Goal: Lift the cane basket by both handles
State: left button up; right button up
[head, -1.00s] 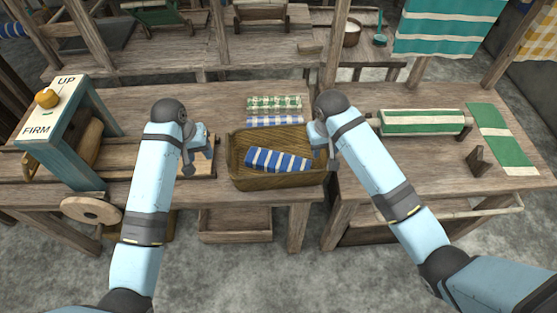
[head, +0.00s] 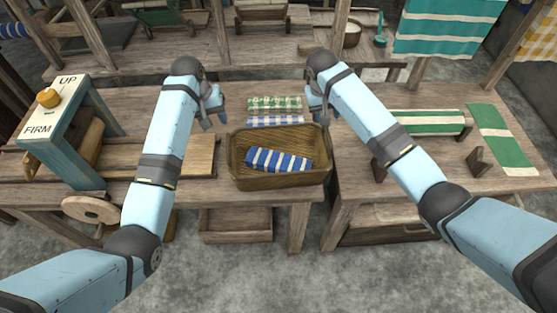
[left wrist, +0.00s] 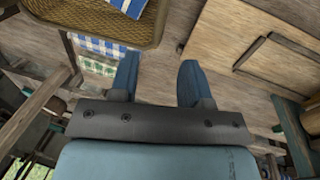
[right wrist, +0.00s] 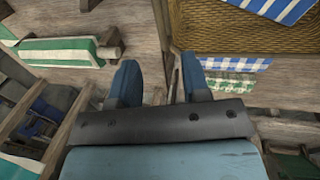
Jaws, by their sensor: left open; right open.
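The brown cane basket (head: 280,180) sits on the wooden table near its front edge. A blue and white striped cloth (head: 279,160) lies inside it. The basket also shows at the top of the left wrist view (left wrist: 90,18) and in the right wrist view (right wrist: 215,38). My left gripper (head: 216,124) is open and empty, above the table behind the basket's left end. My right gripper (head: 318,118) is open, behind and above the basket's right end. Neither gripper touches the basket in the wrist views. I cannot make out the handles clearly.
Folded green and blue checked cloths (head: 274,104) lie behind the basket. A wooden board (head: 190,155) lies to its left, near a teal stand marked UP and FIRM (head: 62,110). A green-striped cloth roll (head: 425,122) is at right. Wooden posts (head: 333,50) rise behind.

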aim_at(227, 142)
pick_arm(q)
jog(key=f, duration=0.3)
jog(key=d+f, duration=0.1)
jog(key=f, duration=0.3)
jog(key=d+f, duration=0.1)
jog(key=f, duration=0.3)
jog(key=shift+d+f, duration=0.15)
pick_arm(e)
jog(key=f, duration=0.3)
jog(key=d+f, duration=0.1)
jog(key=f, duration=0.3)
jog(key=d+f, duration=0.1)
jog(key=f, duration=0.3)
jog(key=shift+d+f, duration=0.15)
pick_arm(q)
grip_shut()
pick_arm(e)
grip_shut()
